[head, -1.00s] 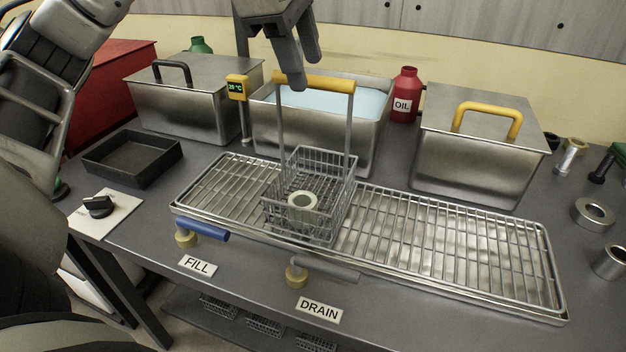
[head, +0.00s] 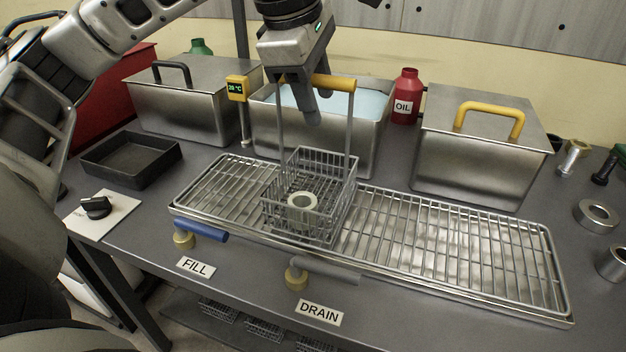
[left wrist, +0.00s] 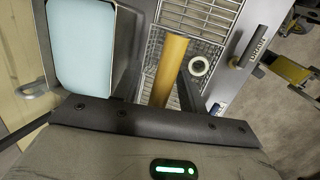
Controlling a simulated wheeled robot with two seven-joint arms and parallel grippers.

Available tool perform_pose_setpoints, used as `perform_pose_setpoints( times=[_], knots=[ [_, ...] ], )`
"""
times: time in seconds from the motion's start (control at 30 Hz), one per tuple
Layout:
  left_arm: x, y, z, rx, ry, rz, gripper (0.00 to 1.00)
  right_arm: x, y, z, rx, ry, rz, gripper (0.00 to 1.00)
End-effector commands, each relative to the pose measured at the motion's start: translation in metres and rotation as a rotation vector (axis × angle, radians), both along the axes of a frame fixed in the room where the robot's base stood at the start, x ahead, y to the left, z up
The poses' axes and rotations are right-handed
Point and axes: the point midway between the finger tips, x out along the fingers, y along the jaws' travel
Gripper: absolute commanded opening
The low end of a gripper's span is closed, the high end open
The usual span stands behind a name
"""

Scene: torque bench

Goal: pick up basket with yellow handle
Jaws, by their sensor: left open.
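The wire basket (head: 338,200) stands on the wire drain rack with a pale ring (head: 302,202) inside. Its tall handle has a yellow grip bar (head: 333,83) on top. My left gripper (head: 305,106) is open and lowered over the grip bar, one finger on each side as far as I can tell. In the left wrist view the yellow grip bar (left wrist: 168,72) runs between the two open fingers, with the ring (left wrist: 199,66) below. The gripper hides part of the bar in the head view. My right gripper is not in view.
An open tank of pale blue liquid (head: 372,104) stands right behind the basket. Lidded tanks stand left (head: 190,115) and right (head: 470,165); the right one has a yellow lid handle (head: 490,108). A red oil bottle (head: 406,84) is behind. The rack's right part (head: 450,245) is clear.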

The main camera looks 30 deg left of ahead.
Motion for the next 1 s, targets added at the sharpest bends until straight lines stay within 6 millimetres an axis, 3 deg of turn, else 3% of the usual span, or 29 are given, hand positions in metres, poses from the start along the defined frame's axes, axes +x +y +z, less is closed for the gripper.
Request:
perform_pose_setpoints(
  times=[0.57, 0.7, 1.0],
  knots=[
    [0.0001, -0.0001, -0.0043, 0.0, 0.0, 0.0, 0.42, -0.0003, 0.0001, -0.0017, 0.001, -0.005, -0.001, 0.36],
    [0.0, -0.0001, -0.0044, 0.0, 0.0, 0.0, 0.03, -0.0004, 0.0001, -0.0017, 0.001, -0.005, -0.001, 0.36],
    [0.0002, -0.0003, -0.0032, -0.003, -0.003, 0.0, 0.0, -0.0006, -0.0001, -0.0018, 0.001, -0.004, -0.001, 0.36]
  ],
)
